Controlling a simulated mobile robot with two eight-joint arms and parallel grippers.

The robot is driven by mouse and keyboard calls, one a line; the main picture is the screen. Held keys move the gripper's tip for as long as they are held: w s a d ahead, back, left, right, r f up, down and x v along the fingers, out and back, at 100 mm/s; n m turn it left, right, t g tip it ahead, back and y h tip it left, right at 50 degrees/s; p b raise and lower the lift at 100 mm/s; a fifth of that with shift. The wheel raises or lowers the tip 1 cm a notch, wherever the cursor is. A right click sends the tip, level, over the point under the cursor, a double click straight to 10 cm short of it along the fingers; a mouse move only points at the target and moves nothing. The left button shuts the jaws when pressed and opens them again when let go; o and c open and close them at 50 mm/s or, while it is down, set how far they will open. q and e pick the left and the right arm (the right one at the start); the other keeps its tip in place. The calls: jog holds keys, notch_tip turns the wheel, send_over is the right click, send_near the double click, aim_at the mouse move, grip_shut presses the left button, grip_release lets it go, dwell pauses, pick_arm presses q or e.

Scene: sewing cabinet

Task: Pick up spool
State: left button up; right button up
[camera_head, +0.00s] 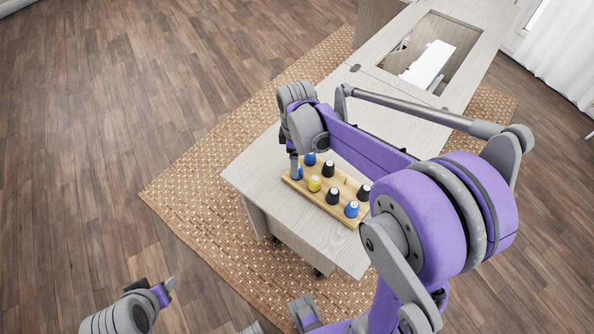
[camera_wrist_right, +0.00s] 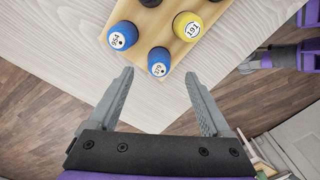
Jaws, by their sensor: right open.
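Several spools stand upright on a wooden rack (camera_head: 343,212) on the cabinet top: a yellow spool (camera_head: 314,184), blue spools (camera_head: 351,209) and black spools (camera_head: 333,196). My right gripper (camera_head: 295,172) is at the rack's left end, partly covering a blue spool there. In the right wrist view, my right gripper (camera_wrist_right: 160,76) is open and empty. A blue spool marked 379 (camera_wrist_right: 159,62) is just beyond and between the fingertips. Another blue spool (camera_wrist_right: 123,36) and the yellow spool (camera_wrist_right: 187,26) stand farther off. My left gripper (camera_head: 163,290) is at lower left, away from the rack.
The pale wood cabinet top (camera_head: 262,173) is bare to the left of the rack. A white sewing machine (camera_head: 428,65) sits in the cabinet's opening at the back. A woven rug (camera_head: 190,185) lies under the cabinet. My right arm hides the middle of the top.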

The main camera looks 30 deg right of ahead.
notch_tip(320, 180, down, 5)
jog(key=shift+d+f, duration=0.1)
jog(key=shift+f, duration=0.05)
grip_shut()
dwell(0.5)
